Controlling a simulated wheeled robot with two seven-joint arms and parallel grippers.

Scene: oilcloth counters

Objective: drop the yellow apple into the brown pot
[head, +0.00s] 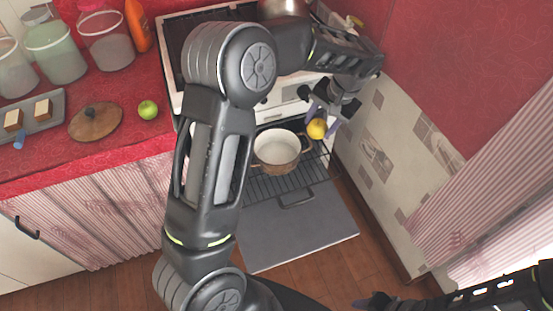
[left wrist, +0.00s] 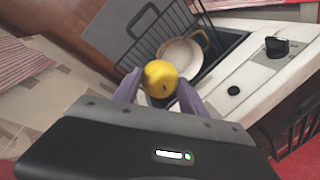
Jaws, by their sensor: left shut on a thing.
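The yellow apple (head: 317,128) is held between the fingers of my left gripper (head: 325,112), which is shut on it. In the left wrist view the apple (left wrist: 160,79) sits between the purple-grey fingertips (left wrist: 158,88). The brown pot (head: 278,162) has a pale inside and stands on the oven rack, below and to the left of the apple in the head view. The pot (left wrist: 183,57) also shows just beyond the apple in the left wrist view, partly covered by it. The gripper of my right arm, at the lower right of the head view, cannot be made out clearly.
The oven door (head: 300,230) is open and lowered, with a wire rack (head: 290,184) out above it. A green apple (head: 148,109), a wooden lid (head: 95,122), a tray (head: 57,106) and jars stand on the red counter (head: 100,160). A tiled wall (head: 385,150) is close at the right.

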